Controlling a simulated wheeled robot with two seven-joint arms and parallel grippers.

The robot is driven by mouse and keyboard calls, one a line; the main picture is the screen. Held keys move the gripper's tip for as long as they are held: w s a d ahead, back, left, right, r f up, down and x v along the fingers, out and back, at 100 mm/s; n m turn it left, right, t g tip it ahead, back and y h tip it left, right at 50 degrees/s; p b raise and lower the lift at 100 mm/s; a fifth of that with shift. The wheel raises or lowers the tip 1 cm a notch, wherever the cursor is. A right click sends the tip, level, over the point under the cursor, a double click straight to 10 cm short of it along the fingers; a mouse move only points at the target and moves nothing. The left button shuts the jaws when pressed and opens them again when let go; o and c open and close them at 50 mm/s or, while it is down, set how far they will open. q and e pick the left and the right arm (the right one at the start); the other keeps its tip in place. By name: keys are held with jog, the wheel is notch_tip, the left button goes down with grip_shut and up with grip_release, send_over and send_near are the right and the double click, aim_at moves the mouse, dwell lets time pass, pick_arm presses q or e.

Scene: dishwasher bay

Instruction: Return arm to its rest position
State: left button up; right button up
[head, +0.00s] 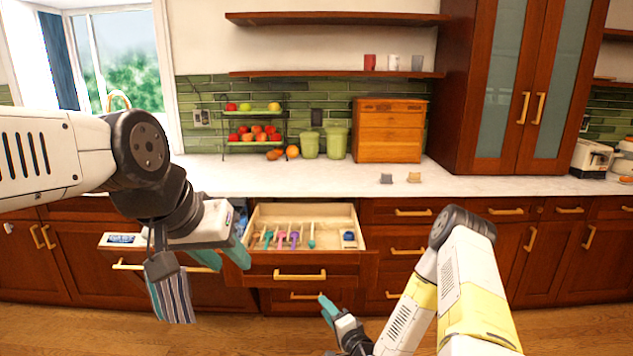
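My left arm comes in from the left. Its gripper (225,262) hangs in front of the lower cabinets, just left of the open drawer, with its two teal fingers apart and nothing seen between them. My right arm reaches up from the bottom right. Its gripper (325,309) is low, in front of the cabinet below the open drawer. Its teal fingertips show, but their gap is too small to judge, and no held object is visible. The open drawer (300,258) holds several colourful utensils (282,238) in narrow slots and a small blue item (348,237) at its right.
The floor in front is clear around my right arm.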

jog(key=w+d+r+n+g+h, duration=0.1)
jog(key=w+d+r+n+g, duration=0.1)
jog(key=r+n, duration=0.15)
jog(key=w+d+r+n+g, duration=0.1)
jog(key=w+r+n+g, duration=0.15)
jog(key=r, duration=0.25)
jog(key=s+d+r+n+g+h, duration=0.1)
jog(key=s+d+r+n+h, duration=0.15)
jog(key=r, duration=0.45)
jog(key=s+d+r+n+h, duration=0.1)
jog(key=s+d+r+h, duration=0.1)
jog(key=d+r, duration=0.35)
jog(key=s+r+g, duration=0.1)
jog(key=s+r, duration=0.4)
jog(key=s, duration=0.3)
jog(key=s+r+n+g, duration=0.1)
jog(key=s+r, duration=0.4)
jog(key=s, duration=0.4)
jog(key=s+r+g, duration=0.1)
jog(key=s+r, duration=0.4)
jog(key=s, duration=0.4)
jog(key=shift+r+n, duration=0.2)
jog(key=shift+n, duration=0.15)
jog(key=shift+d+g, duration=0.1)
jog(key=shift+g, duration=0.15)
